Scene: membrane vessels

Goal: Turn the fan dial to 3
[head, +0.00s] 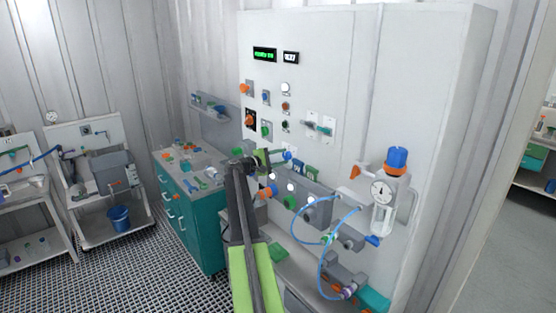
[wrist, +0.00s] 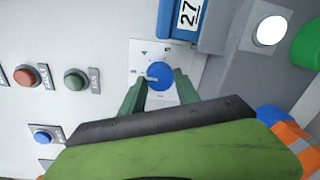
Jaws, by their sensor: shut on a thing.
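The fan dial (wrist: 159,74) is a round blue knob on a white square plate (wrist: 138,50) with small marks around it. A pale mark shows near its left edge, but I cannot read the setting. My gripper (wrist: 161,80) has its green fingers on either side of the dial and is shut on it. In the head view, my gripper (head: 278,157) reaches the lower part of the white panel. A blue knob (head: 288,155) shows there, partly hidden by the gripper.
A blue module reading 27 (wrist: 187,18) sits close beside the dial's plate. Red (wrist: 26,77) and green (wrist: 75,80) buttons are on the panel to the left. In the head view, a pressure gauge (head: 381,192) and blue hoses (head: 322,272) stand to the right of my arm.

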